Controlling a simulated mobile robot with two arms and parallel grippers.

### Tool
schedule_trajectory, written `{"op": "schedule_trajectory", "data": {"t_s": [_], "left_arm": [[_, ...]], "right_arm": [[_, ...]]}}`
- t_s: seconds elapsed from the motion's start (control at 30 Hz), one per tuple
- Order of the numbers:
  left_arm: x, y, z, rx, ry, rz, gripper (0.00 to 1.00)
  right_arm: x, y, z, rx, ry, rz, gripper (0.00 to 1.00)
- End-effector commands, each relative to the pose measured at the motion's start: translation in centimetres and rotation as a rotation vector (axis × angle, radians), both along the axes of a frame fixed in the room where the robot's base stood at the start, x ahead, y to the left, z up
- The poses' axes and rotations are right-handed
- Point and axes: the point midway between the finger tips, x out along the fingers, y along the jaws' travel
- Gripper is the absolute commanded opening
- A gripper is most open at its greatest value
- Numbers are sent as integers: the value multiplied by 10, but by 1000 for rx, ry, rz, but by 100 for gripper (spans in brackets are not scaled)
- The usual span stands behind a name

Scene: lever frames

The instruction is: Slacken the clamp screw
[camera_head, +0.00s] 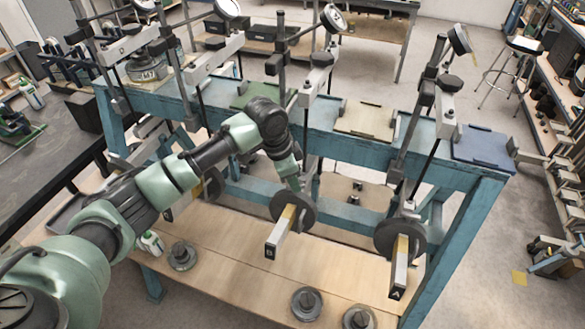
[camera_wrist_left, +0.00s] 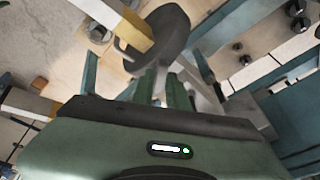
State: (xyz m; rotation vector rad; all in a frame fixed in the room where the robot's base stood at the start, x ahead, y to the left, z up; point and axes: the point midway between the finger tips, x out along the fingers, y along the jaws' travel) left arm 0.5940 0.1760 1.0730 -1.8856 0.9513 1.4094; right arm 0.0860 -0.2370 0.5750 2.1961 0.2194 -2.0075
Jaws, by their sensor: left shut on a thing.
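My left gripper (camera_head: 293,186) reaches down to the dark round weight (camera_head: 305,217) on the lever marked B (camera_head: 279,237). In the left wrist view the two green fingers of the gripper (camera_wrist_left: 165,78) are close together at the edge of the weight (camera_wrist_left: 170,32), beside the pale and yellow lever bar (camera_wrist_left: 125,22). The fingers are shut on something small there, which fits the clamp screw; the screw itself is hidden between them. My right gripper is in neither view.
A second lever, marked A (camera_head: 398,268), carries a similar weight (camera_head: 388,238) to the right. Another lever stands partly behind my arm. Loose weights (camera_head: 182,256) (camera_head: 306,304) lie on the wooden shelf (camera_head: 235,280). The blue frame (camera_head: 355,152) stands close behind the levers.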

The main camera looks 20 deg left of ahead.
Motion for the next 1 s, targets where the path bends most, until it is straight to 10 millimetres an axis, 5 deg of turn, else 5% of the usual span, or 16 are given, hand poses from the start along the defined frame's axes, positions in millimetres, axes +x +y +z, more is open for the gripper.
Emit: {"op": "schedule_trajectory", "data": {"t_s": [0.2,1.0], "left_arm": [[-1,-4,4,41,-4,197,0],[0,-10,1,174,-7,827,0]], "right_arm": [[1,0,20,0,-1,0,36],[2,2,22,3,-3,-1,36]]}}
